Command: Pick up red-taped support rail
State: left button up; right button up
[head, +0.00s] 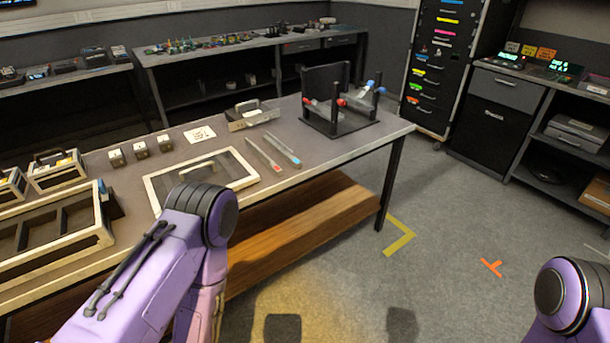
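A thin grey rail with a red end (263,154) lies on the table, its red end towards the front edge. A similar rail with a blue end (283,149) lies just right of it, roughly parallel and apart from it. My purple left arm comes in at the lower left and my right arm shows at the lower right corner. Neither gripper is in view. Nothing covers the red-ended rail.
A black stand (324,77) with red and blue ends is at the table's right end. A framed flat case (200,178) lies left of the rails, near a compartment tray (45,228), small blocks (141,149) and a metal box (252,117). Floor right of the table is clear.

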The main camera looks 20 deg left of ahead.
aim_at(264, 158)
jog(key=u, duration=1.05)
jog(key=k, duration=0.2)
jog(key=z, duration=2.15)
jog(key=i, duration=1.3)
jog(key=u, duration=0.55)
jog(key=i, duration=0.75)
jog(key=u, duration=0.75)
